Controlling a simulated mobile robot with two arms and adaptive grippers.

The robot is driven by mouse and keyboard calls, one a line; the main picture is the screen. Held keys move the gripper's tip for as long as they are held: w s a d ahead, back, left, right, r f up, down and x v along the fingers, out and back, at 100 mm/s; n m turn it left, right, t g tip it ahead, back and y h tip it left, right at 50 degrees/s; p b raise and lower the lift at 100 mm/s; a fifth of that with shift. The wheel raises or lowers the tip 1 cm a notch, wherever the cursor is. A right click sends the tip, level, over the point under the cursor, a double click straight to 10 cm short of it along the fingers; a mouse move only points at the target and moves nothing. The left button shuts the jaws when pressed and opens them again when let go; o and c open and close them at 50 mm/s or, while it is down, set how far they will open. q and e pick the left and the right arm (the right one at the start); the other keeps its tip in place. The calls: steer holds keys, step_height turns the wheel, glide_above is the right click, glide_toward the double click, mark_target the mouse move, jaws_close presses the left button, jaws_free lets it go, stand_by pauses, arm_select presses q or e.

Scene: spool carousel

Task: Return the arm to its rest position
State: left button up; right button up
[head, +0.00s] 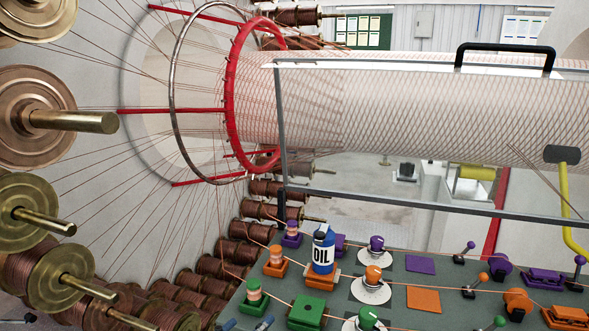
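Neither of my grippers shows in the head view, and no part of my arms can be made out. A green-topped work table (440,264) fills the lower right. A blue and white oil can (322,252) stands upright on it, near its left part. Whether anything is held in either gripper cannot be seen.
Orange, purple and green fittings and levers crowd the table, with thin wires strung across it. A framed guard with a black handle (505,50) stands behind, before a wire-mesh tube (420,105). Large copper spools (30,112) line the left side. A red ring (232,95) surrounds the tube's end.

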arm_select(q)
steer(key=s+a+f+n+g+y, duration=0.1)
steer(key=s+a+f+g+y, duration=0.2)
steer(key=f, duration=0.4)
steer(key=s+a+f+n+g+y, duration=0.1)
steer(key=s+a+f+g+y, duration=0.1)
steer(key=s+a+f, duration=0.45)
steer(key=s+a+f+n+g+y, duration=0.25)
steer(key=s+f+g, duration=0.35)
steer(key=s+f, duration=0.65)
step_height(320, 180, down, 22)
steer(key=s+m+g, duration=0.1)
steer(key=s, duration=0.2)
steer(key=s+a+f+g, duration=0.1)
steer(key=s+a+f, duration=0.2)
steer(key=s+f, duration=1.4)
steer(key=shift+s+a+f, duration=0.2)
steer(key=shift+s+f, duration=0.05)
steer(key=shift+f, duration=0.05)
